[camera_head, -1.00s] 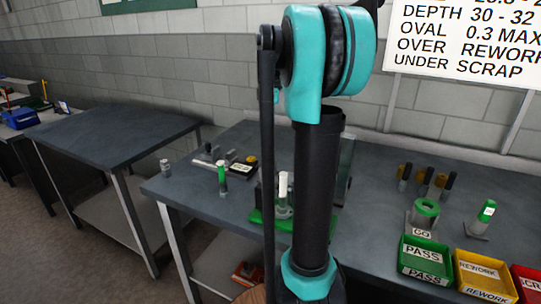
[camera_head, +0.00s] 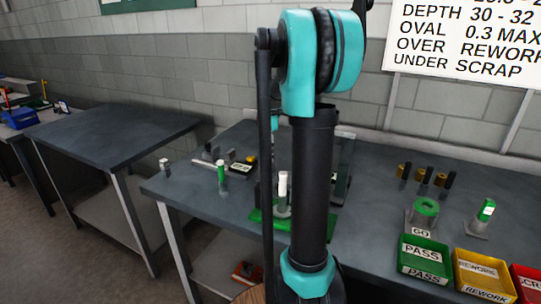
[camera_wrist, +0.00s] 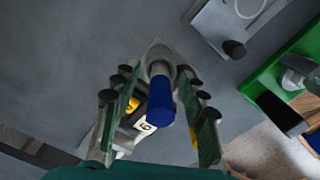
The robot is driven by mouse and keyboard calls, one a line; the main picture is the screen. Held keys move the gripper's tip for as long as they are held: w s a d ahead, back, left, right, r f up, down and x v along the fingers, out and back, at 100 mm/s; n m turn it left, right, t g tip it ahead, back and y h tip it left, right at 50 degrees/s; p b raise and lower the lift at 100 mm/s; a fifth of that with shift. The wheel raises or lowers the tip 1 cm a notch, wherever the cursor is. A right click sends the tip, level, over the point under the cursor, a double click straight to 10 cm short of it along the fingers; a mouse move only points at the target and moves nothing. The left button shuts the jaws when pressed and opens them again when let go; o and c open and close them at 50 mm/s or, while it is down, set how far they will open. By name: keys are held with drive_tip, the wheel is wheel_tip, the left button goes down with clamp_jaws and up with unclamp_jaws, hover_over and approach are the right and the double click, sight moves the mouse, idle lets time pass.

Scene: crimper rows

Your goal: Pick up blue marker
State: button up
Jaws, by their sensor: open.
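In the wrist view, the blue marker (camera_wrist: 161,101) stands between the fingers of my gripper (camera_wrist: 157,80), its blue end toward the camera and its grey part beyond. My gripper is open, with one finger on each side of the marker. I cannot tell whether either finger touches it. In the head view, my arm hides the gripper, and I cannot make out the blue marker there.
A green fixture (camera_wrist: 260,85) lies at the right in the wrist view. A yellow and white labelled item sits close to the left finger. In the head view, a green tray (camera_head: 425,259) and yellow tray (camera_head: 484,275) stand right, with several small cylinders behind.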

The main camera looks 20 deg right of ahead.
clamp_jaws()
drive_tip(key=shift+r, duration=0.1)
